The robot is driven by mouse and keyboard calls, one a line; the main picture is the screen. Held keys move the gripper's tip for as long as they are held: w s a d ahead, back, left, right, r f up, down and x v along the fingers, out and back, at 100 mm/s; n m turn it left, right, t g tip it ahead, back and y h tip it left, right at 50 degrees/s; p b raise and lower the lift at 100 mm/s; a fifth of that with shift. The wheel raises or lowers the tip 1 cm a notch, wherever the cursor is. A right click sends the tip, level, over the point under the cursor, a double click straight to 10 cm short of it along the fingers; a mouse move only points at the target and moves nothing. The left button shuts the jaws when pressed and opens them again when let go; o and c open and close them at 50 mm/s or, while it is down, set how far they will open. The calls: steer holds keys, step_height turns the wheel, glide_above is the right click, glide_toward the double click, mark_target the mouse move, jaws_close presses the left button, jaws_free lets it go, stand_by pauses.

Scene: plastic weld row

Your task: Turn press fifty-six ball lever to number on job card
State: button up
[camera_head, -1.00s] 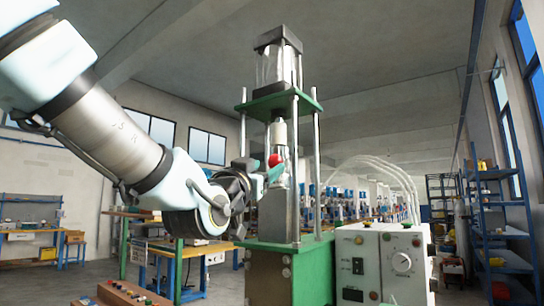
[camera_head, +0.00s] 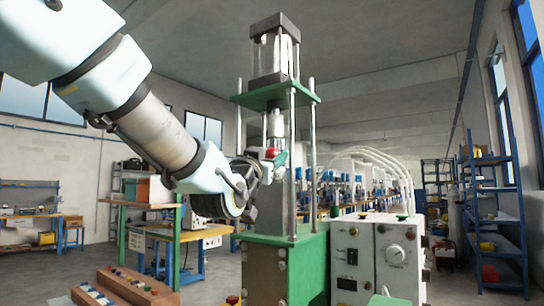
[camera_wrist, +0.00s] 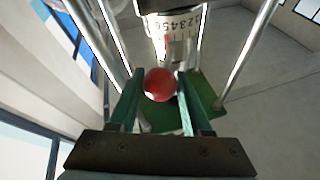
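My gripper (camera_wrist: 160,76) has its two green fingers on either side of a red ball (camera_wrist: 160,85), with thin gaps seeming to show, so it looks open around the ball. The ball also shows in the head view (camera_head: 271,153), at the front of the press (camera_head: 278,92). The lever's stem is mostly hidden behind the ball. I cannot make out a job card.
A white control box (camera_head: 375,258) with a dial stands right of the press's green base (camera_head: 283,268). Steel press posts (camera_head: 313,165) flank the ball closely. A brown button box (camera_head: 125,290) is at the lower left. Blue shelves (camera_head: 492,215) stand at right.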

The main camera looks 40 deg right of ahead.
jaws_close()
stand_by(1.0)
